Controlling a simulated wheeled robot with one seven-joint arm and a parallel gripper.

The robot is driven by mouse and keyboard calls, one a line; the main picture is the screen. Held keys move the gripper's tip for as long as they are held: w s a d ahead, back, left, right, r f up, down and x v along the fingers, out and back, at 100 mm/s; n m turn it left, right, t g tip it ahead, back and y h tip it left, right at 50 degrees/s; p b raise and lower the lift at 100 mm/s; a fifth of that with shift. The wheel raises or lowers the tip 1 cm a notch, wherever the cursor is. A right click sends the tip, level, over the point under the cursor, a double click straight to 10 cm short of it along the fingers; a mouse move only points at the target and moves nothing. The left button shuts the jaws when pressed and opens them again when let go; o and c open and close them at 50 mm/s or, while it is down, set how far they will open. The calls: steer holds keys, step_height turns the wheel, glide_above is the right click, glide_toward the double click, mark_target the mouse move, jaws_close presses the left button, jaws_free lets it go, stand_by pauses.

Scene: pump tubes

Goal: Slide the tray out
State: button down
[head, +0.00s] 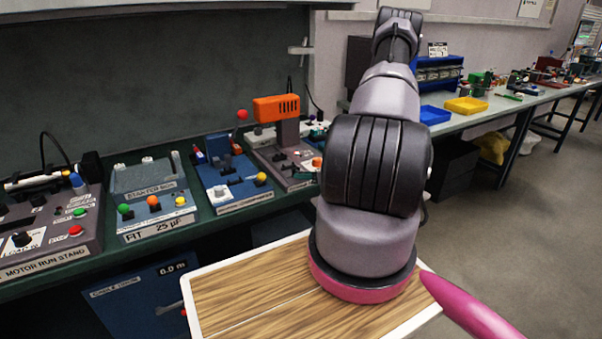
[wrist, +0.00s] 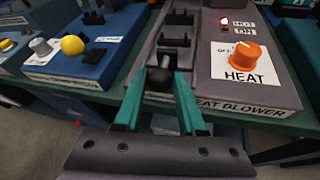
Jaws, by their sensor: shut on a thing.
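In the wrist view, my gripper (wrist: 161,78) has its two teal fingers on either side of a dark round knob (wrist: 159,80) and is shut on it. The knob sits at the front end of a narrow grey tray-like strip (wrist: 178,56) with black holders on it. This strip lies along the left side of the grey heat blower unit (wrist: 245,88) with an orange HEAT dial. I cannot tell how far the strip stands out from the bench edge. In the head view my arm hides the gripper and the knob.
Blue and yellow trays lie on a bench at right. The floor at right is open.

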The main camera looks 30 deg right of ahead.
steer(key=c, duration=0.5)
jaws_free()
steer(key=v, duration=1)
steer(key=shift+s+r, duration=0.15)
steer(key=shift+s, duration=0.2)
steer(key=shift+d, duration=0.1)
